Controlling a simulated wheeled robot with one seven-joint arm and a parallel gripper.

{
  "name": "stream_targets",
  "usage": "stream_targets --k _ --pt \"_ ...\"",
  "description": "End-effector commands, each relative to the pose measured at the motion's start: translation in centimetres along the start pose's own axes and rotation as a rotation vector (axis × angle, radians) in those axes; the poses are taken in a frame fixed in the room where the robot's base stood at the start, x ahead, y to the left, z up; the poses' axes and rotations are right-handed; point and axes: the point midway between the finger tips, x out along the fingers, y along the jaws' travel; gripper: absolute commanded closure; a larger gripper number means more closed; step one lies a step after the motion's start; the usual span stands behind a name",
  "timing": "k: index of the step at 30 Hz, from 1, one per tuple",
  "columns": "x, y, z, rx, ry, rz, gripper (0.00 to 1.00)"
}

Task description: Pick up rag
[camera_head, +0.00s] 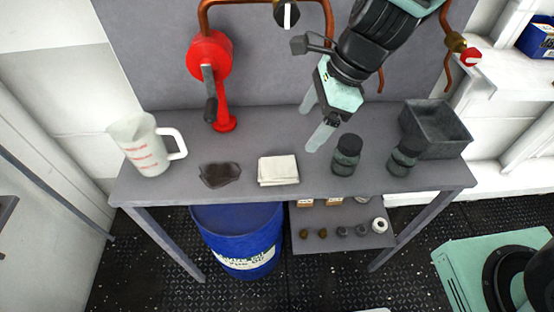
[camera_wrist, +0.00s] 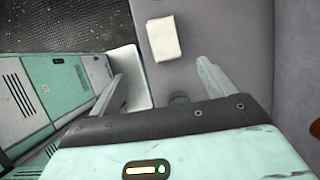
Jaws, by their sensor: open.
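The rag (camera_head: 278,170) is a folded cream-white cloth lying flat near the front middle of the grey table. It also shows in the wrist view (camera_wrist: 163,38), beyond and between the fingers. My gripper (camera_head: 313,122) is open and empty, above the table, behind and to the right of the rag. It does not touch the rag. In the wrist view my gripper (camera_wrist: 160,80) has its two fingers spread wide.
Two dark jars (camera_head: 347,155) (camera_head: 404,158) and a grey bin (camera_head: 437,128) stand right. A red hand-crank device (camera_head: 212,62) is at the back. A blue drum (camera_head: 240,232) is below.

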Motion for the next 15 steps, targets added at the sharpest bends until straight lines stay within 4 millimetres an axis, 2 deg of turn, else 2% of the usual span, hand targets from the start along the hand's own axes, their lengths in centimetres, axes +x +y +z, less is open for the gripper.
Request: stream_targets --k 1,9,15 --pt "1.5 0.1 -0.2 0.001 0.002 0.005 0.18" --pt "7.2 0.1 -0.2 -0.002 0.001 0.005 0.18" --pt "9.7 0.0 -0.1 -0.003 0.001 0.003 0.18"
